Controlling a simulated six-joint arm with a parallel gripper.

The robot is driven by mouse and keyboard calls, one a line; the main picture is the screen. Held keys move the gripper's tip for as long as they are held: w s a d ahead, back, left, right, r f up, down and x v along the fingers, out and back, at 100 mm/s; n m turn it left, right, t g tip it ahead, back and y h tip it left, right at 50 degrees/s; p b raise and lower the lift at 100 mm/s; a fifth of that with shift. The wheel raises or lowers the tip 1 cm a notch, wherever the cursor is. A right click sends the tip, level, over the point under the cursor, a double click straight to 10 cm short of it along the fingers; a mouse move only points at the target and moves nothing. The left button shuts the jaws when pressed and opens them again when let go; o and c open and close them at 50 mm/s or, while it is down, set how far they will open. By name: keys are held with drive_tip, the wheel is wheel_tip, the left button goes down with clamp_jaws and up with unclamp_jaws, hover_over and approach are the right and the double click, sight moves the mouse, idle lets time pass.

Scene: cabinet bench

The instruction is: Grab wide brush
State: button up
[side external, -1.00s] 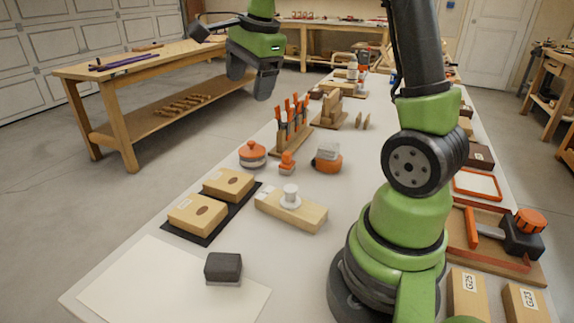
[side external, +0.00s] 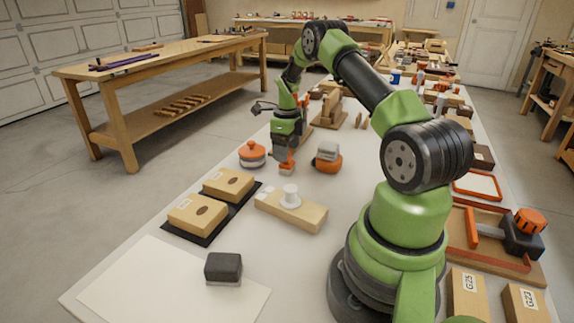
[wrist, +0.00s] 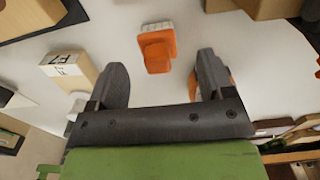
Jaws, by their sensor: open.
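A small orange brush with a pale end (side external: 287,166) stands on the white bench top, just under my gripper (side external: 284,152) in the side view. In the wrist view the orange brush (wrist: 157,45) lies ahead of the gap between the fingertips of my gripper (wrist: 162,75), with its pale end farther out. My gripper is open and empty. The brush is apart from both fingers in that view. In the side view the fingers partly hide the brush's top.
An orange and grey tool (side external: 327,157) stands close right of the brush. A round orange-topped item (side external: 252,154) is close left. A wooden block with a white knob (side external: 290,208) and boxes on a black mat (side external: 214,225) lie nearer. A wooden rack (side external: 328,110) is behind.

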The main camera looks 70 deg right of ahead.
wheel_tip(320, 180, down, 5)
drive_tip(key=shift+a+f, duration=0.1)
drive_tip(key=c, duration=1)
